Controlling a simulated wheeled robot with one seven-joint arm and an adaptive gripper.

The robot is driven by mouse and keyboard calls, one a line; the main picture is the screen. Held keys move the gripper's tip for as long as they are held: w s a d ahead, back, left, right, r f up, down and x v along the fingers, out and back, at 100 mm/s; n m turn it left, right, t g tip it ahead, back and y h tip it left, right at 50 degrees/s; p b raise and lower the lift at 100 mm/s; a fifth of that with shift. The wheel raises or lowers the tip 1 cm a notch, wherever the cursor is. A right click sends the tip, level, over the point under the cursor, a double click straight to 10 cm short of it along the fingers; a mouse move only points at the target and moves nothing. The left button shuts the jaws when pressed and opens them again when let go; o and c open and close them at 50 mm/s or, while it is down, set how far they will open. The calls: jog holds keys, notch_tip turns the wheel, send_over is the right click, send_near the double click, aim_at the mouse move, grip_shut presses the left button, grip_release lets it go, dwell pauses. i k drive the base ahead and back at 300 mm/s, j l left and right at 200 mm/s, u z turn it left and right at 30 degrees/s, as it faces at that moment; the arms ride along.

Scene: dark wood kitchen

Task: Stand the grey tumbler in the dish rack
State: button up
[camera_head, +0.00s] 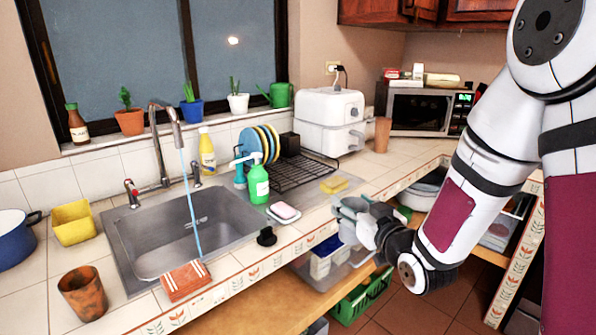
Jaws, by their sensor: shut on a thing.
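The grey tumbler (349,206) is at my gripper (362,218), in front of the counter's front edge and right of the sink. My gripper is shut on it; the fingers and the tumbler's lower part are hard to make out. The black wire dish rack (303,177) stands on the counter behind and to the left of my gripper. Several blue and yellow plates (262,143) stand at its left end, and a dark holder is at its back. The rack's right and front part looks empty.
A yellow sponge (334,184) lies between the rack and my gripper.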

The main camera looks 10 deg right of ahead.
aim_at(304, 176)
jog(key=i+j, duration=0.2)
jog(key=i, duration=0.3)
jog(key=i+j, duration=0.15)
jog(key=i, duration=0.35)
